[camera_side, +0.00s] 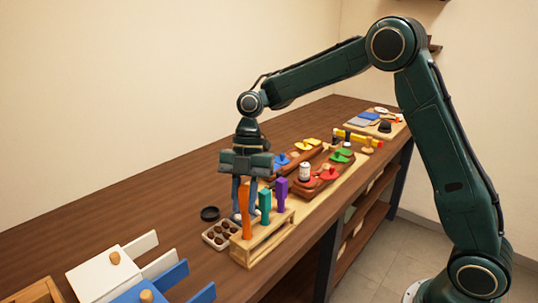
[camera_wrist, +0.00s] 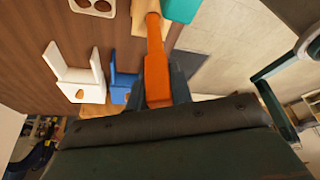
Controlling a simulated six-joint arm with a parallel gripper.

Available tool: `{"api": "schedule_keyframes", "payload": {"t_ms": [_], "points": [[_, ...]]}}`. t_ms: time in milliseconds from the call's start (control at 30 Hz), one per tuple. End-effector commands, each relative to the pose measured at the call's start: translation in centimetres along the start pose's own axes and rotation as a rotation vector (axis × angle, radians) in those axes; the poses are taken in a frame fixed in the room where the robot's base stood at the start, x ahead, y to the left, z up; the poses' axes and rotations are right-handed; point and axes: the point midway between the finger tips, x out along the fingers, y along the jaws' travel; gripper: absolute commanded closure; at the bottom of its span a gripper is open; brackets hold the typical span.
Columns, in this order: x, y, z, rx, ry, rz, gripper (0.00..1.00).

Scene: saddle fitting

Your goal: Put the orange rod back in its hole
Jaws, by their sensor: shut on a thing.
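The orange rod (camera_side: 246,222) is upright or nearly so at the left end of the wooden rack (camera_side: 262,248) in the side view. My gripper (camera_side: 243,205) is shut on its upper part. In the wrist view the orange rod (camera_wrist: 156,65) runs from between the fingers, narrowing toward the rack. The rod's lower tip meets the rack's top edge in the side view. I cannot tell whether it is in the hole or just above or in front of it. A teal rod (camera_side: 265,203) and a purple rod (camera_side: 281,193) stand in the rack to its right.
A small tray with round brown pieces (camera_side: 221,234) and a dark round lid (camera_side: 210,213) are left of the rack. White (camera_side: 100,277) and blue (camera_side: 150,293) slotted blocks lie at the front left. Wooden trays with coloured pieces (camera_side: 318,178) stand behind.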

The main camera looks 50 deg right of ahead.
Motion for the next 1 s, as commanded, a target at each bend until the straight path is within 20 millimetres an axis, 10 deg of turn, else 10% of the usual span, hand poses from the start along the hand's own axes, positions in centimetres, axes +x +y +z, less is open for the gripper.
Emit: {"api": "schedule_keyframes", "payload": {"t_ms": [1000], "points": [[2.4, 0.0, 0.9, 0.001, 0.000, -0.001, 0.95]]}}
